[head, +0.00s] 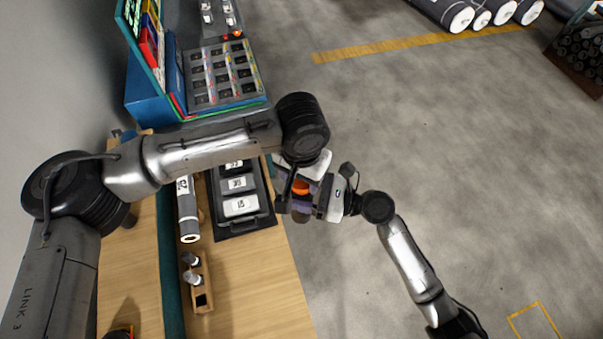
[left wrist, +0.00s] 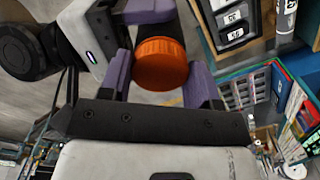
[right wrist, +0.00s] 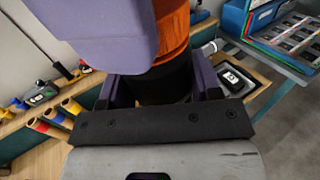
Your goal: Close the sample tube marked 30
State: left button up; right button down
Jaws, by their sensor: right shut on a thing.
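The sample tube has a dark body (right wrist: 165,88) and an orange cap (head: 300,187). No number on it shows. My right gripper (right wrist: 160,92) is shut on the body and holds the tube in the air beyond the bench's right edge. The cap also shows in the left wrist view (left wrist: 160,65), sitting at the tube's end; I cannot tell how tightly it is seated. My left gripper (left wrist: 160,80) has its purple fingers on either side of the cap, close to it and seemingly open. In the right wrist view a left finger (right wrist: 105,30) hides part of the cap.
The wooden bench (head: 255,280) holds a black tray (head: 270,222) of numbered boxes, a white cylinder (head: 189,215) and a small wooden rack (head: 203,300) with tubes. A blue compartment case (head: 150,95) stands farther back. Open grey floor (head: 430,130) lies to the right.

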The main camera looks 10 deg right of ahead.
pick_arm(q)
jog(key=c, duration=0.5)
jog(key=o, duration=1.1)
jog(key=shift+o, duration=0.2)
notch_tip(320, 180, up, 12)
dwell(0.4)
